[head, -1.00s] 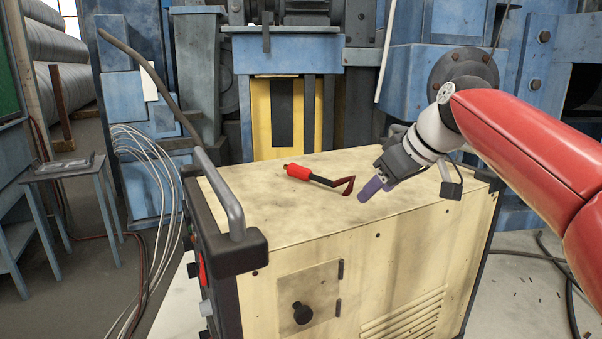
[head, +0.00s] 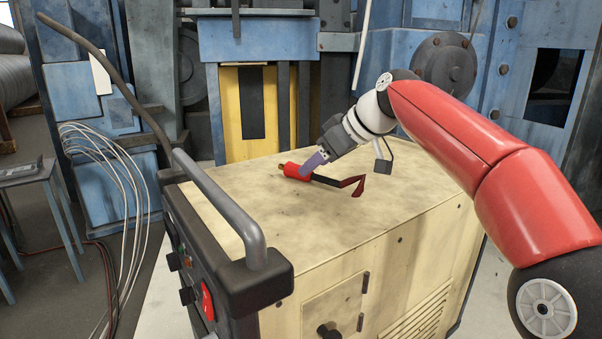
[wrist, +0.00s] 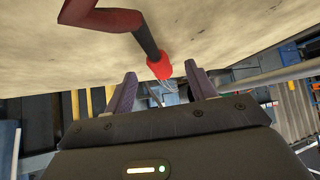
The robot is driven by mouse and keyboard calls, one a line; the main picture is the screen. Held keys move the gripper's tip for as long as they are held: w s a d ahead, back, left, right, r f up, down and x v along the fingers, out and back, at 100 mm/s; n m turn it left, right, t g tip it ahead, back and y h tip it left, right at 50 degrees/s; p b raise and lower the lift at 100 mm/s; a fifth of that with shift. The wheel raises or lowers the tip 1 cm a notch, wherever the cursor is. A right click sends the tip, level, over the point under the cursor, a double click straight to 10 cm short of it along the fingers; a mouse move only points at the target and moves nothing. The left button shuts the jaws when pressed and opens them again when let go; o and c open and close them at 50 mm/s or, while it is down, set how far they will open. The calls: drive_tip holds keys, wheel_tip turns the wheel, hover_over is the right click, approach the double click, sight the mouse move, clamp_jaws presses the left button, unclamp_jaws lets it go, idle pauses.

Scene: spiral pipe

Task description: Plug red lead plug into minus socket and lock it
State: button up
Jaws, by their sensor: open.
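The red lead plug (head: 293,171) lies on top of the cream machine (head: 250,215), with a black sleeve and a bent dark red lead running to its right. My gripper (head: 308,166) is at the plug in the head view, its purple fingers partly in front of it. In the wrist view my gripper (wrist: 163,85) is open, and the red plug end (wrist: 160,67) shows between and just beyond the two fingertips. I cannot tell whether the fingers touch it. The minus socket cannot be made out; the machine's front panel (head: 185,265) is seen at a steep angle.
A grey handle bar (head: 225,205) rises along the machine's front top edge. A red switch (head: 207,300) and dark knobs sit on the front panel. White cables (head: 105,160) hang at the left. The rest of the machine top is clear.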

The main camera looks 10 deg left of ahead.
sight(310, 175)
drive_tip(key=x, duration=0.4)
drive_tip(key=shift+w+r, duration=0.1)
drive_tip(key=c, duration=1.1)
